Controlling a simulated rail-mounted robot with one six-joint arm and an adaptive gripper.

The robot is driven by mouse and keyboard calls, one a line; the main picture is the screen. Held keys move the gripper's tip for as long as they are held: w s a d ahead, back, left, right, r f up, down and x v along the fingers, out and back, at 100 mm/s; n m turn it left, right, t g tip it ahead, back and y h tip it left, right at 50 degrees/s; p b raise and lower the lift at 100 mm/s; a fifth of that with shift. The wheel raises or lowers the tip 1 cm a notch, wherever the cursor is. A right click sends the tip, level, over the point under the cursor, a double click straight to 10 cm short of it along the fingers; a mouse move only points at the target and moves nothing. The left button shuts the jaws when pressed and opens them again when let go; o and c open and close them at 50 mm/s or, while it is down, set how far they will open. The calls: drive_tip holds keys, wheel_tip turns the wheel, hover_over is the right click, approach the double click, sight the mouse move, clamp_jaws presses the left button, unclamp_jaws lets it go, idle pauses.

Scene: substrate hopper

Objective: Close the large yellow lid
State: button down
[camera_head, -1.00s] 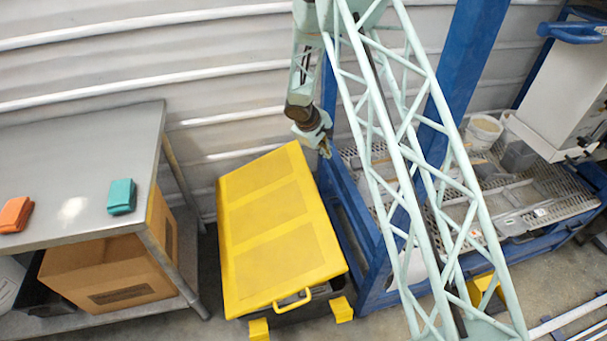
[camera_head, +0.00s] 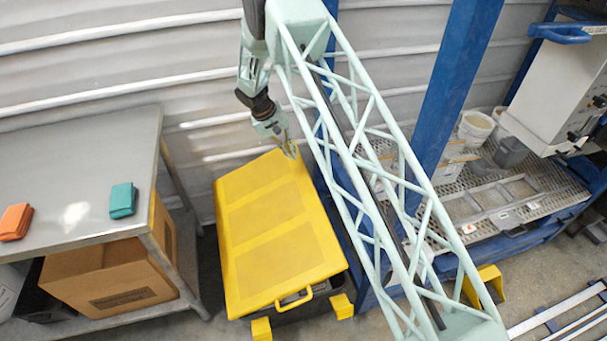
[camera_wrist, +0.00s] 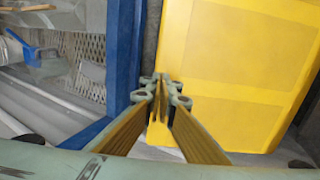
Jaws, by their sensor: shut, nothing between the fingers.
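The large yellow lid (camera_head: 280,240) lies over a dark bin (camera_head: 310,308) on the floor and looks down on it, with its yellow handle (camera_head: 293,299) at the front edge. In the wrist view the lid (camera_wrist: 235,70) fills the right half. My gripper (camera_head: 292,152) is shut and empty, at the lid's far right corner in the head view. I cannot tell whether it touches the lid. In the wrist view my gripper (camera_wrist: 160,95) shows its fingers together beside the lid's edge.
A grey table (camera_head: 75,180) with an orange block (camera_head: 16,222) and a teal block (camera_head: 122,200) stands at left, a cardboard box (camera_head: 110,275) beneath. A blue frame (camera_head: 455,90) with a mesh bench stands close on the lid's right. A corrugated wall is behind.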

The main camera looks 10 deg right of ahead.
sight(307, 177)
drive_tip(key=shift+f, duration=0.15)
drive_tip(key=shift+b+x, duration=1.15)
drive_tip(key=shift+x, duration=5.75)
drive_tip(key=shift+d, duration=0.1)
drive_tip(key=shift+d, duration=0.1)
